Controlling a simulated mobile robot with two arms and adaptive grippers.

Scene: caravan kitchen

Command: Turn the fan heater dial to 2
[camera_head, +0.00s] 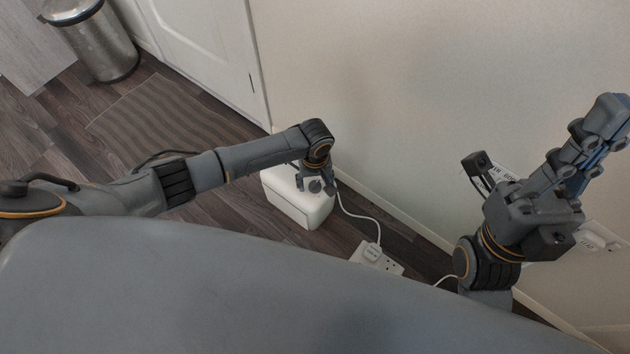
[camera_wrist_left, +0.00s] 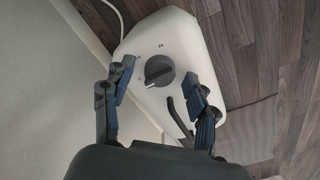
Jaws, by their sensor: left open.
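The fan heater (camera_head: 297,207) is a white box on the floor by the wall. Its dark round dial (camera_wrist_left: 159,71) shows on its top face in the left wrist view. A small numeral 2 is printed beyond the dial, and a pale pointer mark lies on the dial's lower left side. My left gripper (camera_head: 317,184) is over the heater's top, open. In the left wrist view its fingers stand on either side of the dial, apart from it. In the head view the gripper largely hides the dial. My right gripper (camera_head: 540,140) is open and empty at the right.
A white power strip (camera_head: 376,261) with a plugged-in cable lies on the floor near the heater. The wall (camera_head: 390,100) and a white door (camera_head: 205,45) stand behind. A metal bin (camera_head: 100,45) and striped mat (camera_head: 165,112) are at the left.

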